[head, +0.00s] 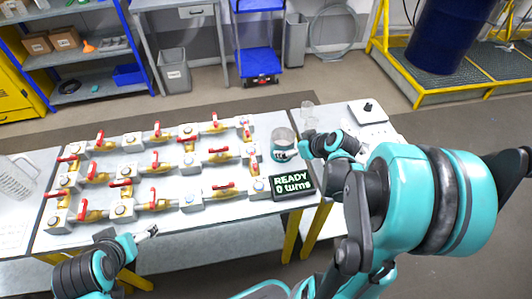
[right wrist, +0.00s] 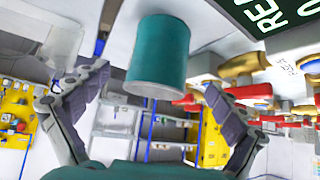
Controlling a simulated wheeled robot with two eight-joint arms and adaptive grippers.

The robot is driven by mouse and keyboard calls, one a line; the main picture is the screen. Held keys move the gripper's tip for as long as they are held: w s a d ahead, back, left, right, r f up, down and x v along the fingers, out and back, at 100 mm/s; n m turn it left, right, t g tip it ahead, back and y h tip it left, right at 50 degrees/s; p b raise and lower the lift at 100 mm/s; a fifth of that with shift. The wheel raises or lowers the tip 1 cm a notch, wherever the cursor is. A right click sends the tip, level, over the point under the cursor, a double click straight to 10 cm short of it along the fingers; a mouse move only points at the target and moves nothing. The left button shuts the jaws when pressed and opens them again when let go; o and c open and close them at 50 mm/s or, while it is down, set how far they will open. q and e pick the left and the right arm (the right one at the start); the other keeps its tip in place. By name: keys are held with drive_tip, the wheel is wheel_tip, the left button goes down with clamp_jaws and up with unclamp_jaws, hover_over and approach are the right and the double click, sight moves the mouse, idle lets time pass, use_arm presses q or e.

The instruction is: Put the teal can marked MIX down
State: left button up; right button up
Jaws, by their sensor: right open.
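The teal can (head: 284,146), with a pale top and white lettering on its side, stands upright on the bench right of the valve rows. In the right wrist view, which is turned upside down, the can (right wrist: 158,55) stands on the pale bench surface. My right gripper (head: 314,144) is beside the can, on its right. Its jaws (right wrist: 156,80) are open, with one finger on each side of the can's line and gaps to both. My left gripper (head: 148,232) is at the bench's front left, away from the can; its jaw opening is too small to tell.
Rows of brass valves with red handles (head: 158,165) fill the bench left of the can. A black display reading "READY 0 turns" (head: 292,185) stands in front of it. Clear glassware (head: 308,110) is behind the gripper, and a white device (head: 368,112) is to the right.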

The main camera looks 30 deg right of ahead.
drive_tip(key=b+x, duration=0.2)
drive_tip(key=x, duration=0.5)
drive_tip(key=shift+s+b, duration=0.1)
drive_tip(key=shift+b, duration=0.3)
drive_tip(key=shift+w+f, duration=0.35)
drive_tip(key=shift+d, duration=0.1)
drive_tip(key=shift+s+r, duration=0.1)
drive_tip(key=c, duration=1.4)
